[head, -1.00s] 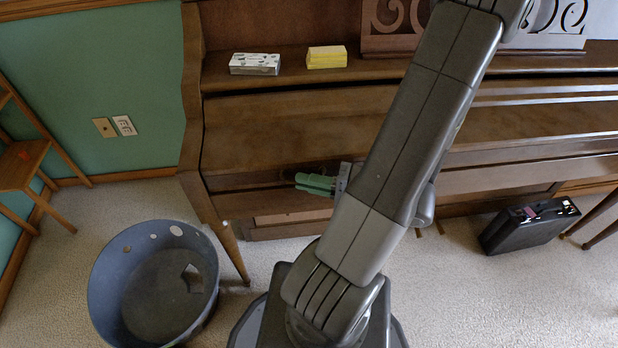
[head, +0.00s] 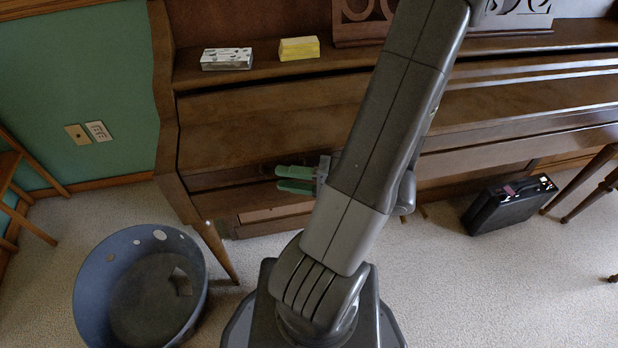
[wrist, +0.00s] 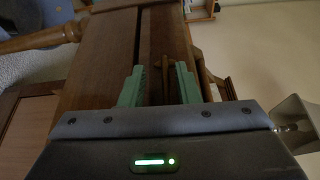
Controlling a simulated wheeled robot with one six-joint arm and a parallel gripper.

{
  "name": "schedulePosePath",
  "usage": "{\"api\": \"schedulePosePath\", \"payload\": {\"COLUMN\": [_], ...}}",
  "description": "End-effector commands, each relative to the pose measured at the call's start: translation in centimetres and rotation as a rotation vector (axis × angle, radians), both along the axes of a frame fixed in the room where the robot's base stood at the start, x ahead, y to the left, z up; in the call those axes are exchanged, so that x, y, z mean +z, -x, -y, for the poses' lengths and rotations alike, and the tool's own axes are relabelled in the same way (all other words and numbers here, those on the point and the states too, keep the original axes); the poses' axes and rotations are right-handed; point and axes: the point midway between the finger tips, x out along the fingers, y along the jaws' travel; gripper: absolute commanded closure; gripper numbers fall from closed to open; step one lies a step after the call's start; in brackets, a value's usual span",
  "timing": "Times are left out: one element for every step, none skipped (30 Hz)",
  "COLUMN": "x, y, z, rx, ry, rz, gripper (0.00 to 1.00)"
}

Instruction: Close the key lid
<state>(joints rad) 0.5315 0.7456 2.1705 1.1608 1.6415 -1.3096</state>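The piano's key lid (head: 260,130) looks like a broad brown board sloping toward the front, below the top shelf. No keys show, and my arm covers the middle of the piano. My gripper (head: 285,179) has green fingers pointing left, low at the piano's front, just below the lid's front edge. Whether it touches the wood is not clear. In the wrist view, the two green fingers (wrist: 160,85) stand apart, with brown wood of the piano beyond and between them. Nothing is seen held.
A patterned box (head: 226,59) and a yellow block (head: 299,48) sit on the piano shelf. A blue-grey round bin (head: 140,285) stands left on the carpet. A black case (head: 510,205) stands right, near dark wooden legs. Carpet (head: 490,290) at front right is clear.

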Motion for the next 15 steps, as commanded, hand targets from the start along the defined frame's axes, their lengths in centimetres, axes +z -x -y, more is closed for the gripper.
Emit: {"api": "schedulePosePath", "payload": {"x": [0.0,0.1,0.1,0.1,0.1,0.1,0.1,0.1,0.1,0.1,0.2,0.2,0.2,0.2,0.2], "y": [0.0,0.0,0.0,0.0,0.0,0.0,0.0,0.1,0.1,0.2,0.2,0.3,0.4,0.4,0.5], "z": [0.0,0.1,0.2,0.3,0.5,0.8,1.1,1.5,2.0,2.5,2.9,3.6,4.2,4.7,5.4], "rx": [0.000,-0.001,-0.002,-0.002,-0.003,-0.003,-0.004,-0.005,-0.005,-0.006,-0.006,-0.006,-0.007,-0.006,-0.007], "ry": [0.000,0.000,-0.001,-0.001,-0.001,-0.001,-0.001,0.000,0.001,0.001,0.001,0.000,0.000,0.001,0.001], "rz": [0.001,0.001,0.001,0.001,0.001,0.001,0.001,0.002,0.002,0.002,0.002,0.002,0.002,0.002,0.001], "gripper": [0.71,0.71,0.71,0.71,0.71,0.71,0.71,0.71,0.71,0.71,0.71,0.71,0.71,0.71,0.71]}}
